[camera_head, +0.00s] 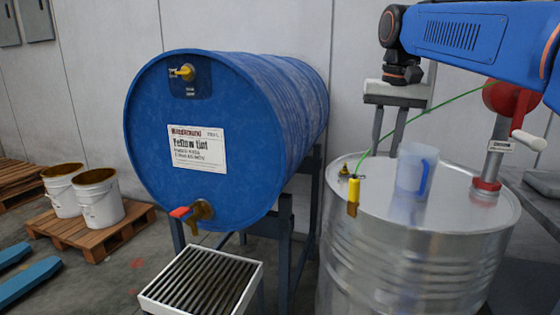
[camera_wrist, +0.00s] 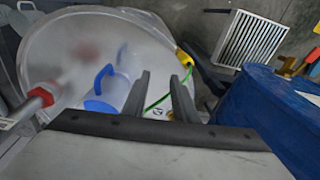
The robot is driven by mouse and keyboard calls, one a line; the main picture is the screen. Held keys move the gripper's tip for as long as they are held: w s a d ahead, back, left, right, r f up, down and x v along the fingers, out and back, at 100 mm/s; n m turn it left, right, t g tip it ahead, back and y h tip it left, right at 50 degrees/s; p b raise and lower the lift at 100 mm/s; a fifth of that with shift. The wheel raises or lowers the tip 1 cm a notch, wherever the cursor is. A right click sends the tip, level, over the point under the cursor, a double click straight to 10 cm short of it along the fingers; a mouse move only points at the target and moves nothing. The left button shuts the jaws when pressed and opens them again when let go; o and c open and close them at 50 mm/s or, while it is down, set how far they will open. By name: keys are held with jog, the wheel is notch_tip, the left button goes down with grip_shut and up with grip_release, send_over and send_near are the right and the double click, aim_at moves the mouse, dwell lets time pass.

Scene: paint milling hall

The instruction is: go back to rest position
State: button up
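My gripper (camera_head: 387,146) hangs at the upper right of the head view, fingers pointing down, above the back part of the steel drum (camera_head: 410,262). In the wrist view its two fingers (camera_wrist: 160,76) are apart with nothing held between them. A translucent jug with a blue handle (camera_head: 412,172) stands upright on the drum top, apart from the gripper; it also shows left of the fingers in the wrist view (camera_wrist: 117,82).
A yellow clamp (camera_head: 353,191) sits at the drum rim; its green cable (camera_head: 402,121) passes near my gripper. A red-based hand pump (camera_head: 490,165) stands right. A blue drum (camera_head: 225,125) lies on a stand above a grate (camera_head: 200,280). Buckets (camera_head: 98,200) stand on a pallet.

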jog(key=s+d+f+n+t, duration=0.1)
jog(key=s+d+f, duration=0.1)
jog(key=s+f, duration=1)
jog(key=s+d+f+n+t, duration=0.1)
jog(key=s+d+f+t, duration=0.1)
jog(key=s+f, duration=1.1)
notch_tip(320, 180, down, 4)
jog(key=shift+d+r+n+t, duration=0.1)
jog(key=shift+d+n+t, duration=0.05)
jog(key=shift+n+t, duration=0.2)
jog(key=shift+s, duration=0.1)
